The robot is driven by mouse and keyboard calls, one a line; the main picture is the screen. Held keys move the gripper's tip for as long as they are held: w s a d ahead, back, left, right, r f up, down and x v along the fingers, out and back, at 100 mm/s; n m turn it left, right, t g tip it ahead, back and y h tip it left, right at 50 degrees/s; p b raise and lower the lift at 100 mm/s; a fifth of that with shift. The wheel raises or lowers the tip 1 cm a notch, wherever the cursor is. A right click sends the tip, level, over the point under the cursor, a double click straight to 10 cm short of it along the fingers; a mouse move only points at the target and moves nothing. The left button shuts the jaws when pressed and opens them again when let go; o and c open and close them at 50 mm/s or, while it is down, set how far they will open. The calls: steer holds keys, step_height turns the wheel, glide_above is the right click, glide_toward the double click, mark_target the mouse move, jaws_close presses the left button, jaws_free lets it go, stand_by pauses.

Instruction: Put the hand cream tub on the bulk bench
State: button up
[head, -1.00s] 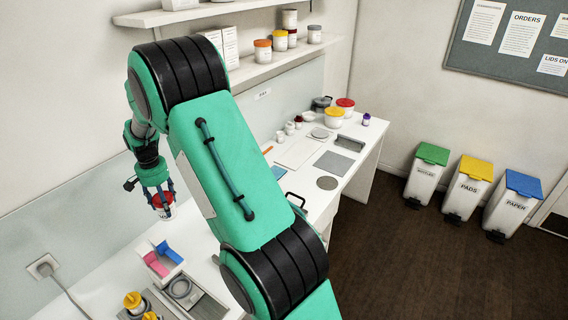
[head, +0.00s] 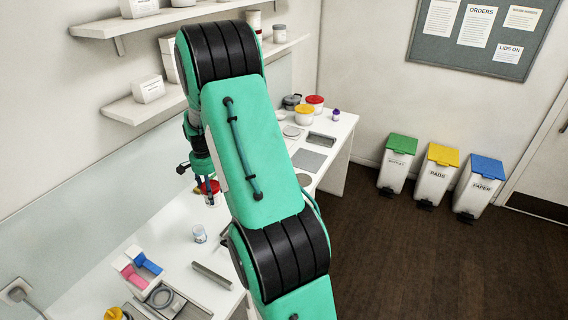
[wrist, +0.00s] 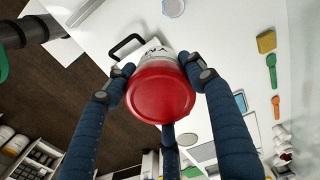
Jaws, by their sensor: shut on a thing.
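A white tub with a red lid (wrist: 160,93) is held in my gripper (wrist: 163,76), its lid facing the wrist camera. The blue fingers close around its sides. Part of its label shows but is not readable. In the head view my gripper (head: 208,188) holds the tub above the long white bench (head: 172,232); the arm hides part of both. I cannot tell from any sign which surface is the bulk bench. The far part of the bench carries a red-lidded tub (head: 315,99) and a yellow-lidded tub (head: 304,114).
A small clear jar (head: 199,234) and a grey bar (head: 212,275) lie on the near bench. A pink and blue holder (head: 138,268) stands at its left. Shelves (head: 150,104) line the wall above. Bins (head: 438,172) stand on the floor at right. A black handle (wrist: 127,45) shows beside the tub.

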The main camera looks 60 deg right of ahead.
step_height(320, 180, down, 17)
steer(key=shift+w+a, duration=0.15)
steer(key=shift+w+r, duration=0.1)
stand_by(0.4)
steer(key=w+d+p, duration=0.1)
steer(key=w+d, duration=0.3)
steer(key=w, duration=0.2)
steer(key=w+d+f+p, duration=0.1)
steer(key=w+d, duration=0.3)
steer(key=w, duration=0.3)
steer(key=shift+d+f, duration=0.25)
steer(key=shift+d, duration=0.15)
steer(key=shift+w+f, duration=0.1)
steer(key=shift+f+p, duration=0.7)
steer(key=shift+f, duration=0.95)
steer(key=shift+f, duration=0.2)
steer(key=o, duration=1.4)
